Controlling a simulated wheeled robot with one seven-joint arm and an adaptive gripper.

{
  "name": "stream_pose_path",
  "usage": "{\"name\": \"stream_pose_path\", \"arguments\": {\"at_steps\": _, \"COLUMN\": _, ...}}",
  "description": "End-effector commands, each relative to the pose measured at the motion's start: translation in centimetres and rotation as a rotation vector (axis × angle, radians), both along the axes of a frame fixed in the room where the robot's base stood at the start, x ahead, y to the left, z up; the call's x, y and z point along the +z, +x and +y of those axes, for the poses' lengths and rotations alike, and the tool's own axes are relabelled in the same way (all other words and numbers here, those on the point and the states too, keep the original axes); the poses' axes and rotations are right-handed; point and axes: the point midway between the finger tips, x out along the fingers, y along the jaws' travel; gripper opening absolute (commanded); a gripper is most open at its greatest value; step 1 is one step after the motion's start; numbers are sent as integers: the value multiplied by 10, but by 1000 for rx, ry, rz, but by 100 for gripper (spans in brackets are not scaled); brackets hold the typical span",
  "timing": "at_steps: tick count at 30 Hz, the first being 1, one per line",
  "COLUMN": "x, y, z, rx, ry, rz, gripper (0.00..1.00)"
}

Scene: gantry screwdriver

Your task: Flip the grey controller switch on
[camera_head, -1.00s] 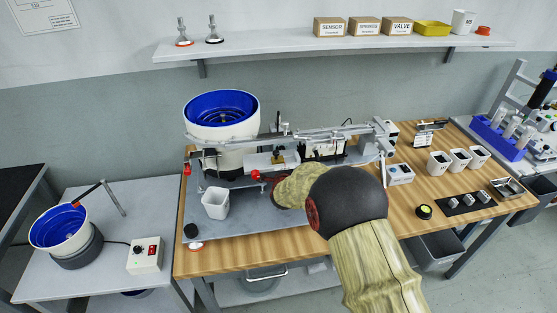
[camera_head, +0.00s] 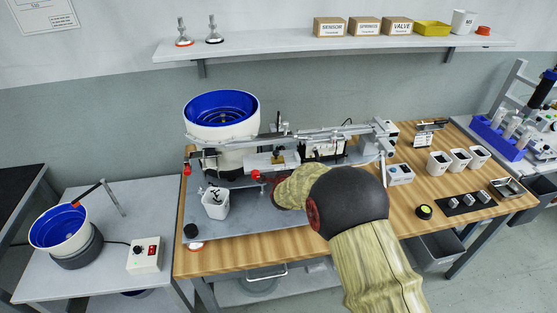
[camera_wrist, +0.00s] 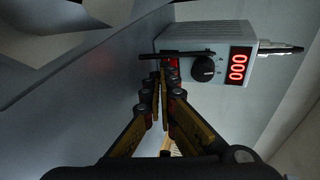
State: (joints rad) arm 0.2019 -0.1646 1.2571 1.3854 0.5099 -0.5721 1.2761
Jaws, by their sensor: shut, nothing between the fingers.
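The grey controller (camera_wrist: 208,62) shows in the wrist view, turned on its side, with a black knob (camera_wrist: 203,69) and a lit red display (camera_wrist: 238,66) reading 000. A red switch (camera_wrist: 172,66) sits at the controller's near left edge, partly hidden by my fingertips. My gripper (camera_wrist: 164,84) is shut and empty, its tips right at the switch. I cannot tell if they touch it or which way the switch is set. In the head view my arm hides the gripper, and I cannot make out this controller.
A dark rod (camera_wrist: 183,54) crosses the controller's face above my fingertips. On the bench, a blue-lined feeder bowl (camera_head: 222,110) and a metal rail (camera_head: 300,136) stand behind my arm. A white cup (camera_head: 215,208) with dark shapes at its top stands left of it.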

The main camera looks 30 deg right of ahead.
Motion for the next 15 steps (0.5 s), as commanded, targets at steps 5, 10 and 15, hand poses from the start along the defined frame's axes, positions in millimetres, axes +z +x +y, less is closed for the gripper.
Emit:
{"name": "stream_pose_path", "arguments": {"at_steps": 5, "x": 0, "y": -6, "z": 1, "rx": 0, "ry": 0, "rz": 0, "gripper": 0}}
{"name": "stream_pose_path", "arguments": {"at_steps": 10, "x": 0, "y": -7, "z": 1, "rx": 0, "ry": 1, "rz": 0, "gripper": 0}}
{"name": "stream_pose_path", "arguments": {"at_steps": 15, "x": 0, "y": -9, "z": 1, "rx": 0, "ry": 1, "rz": 0, "gripper": 0}}
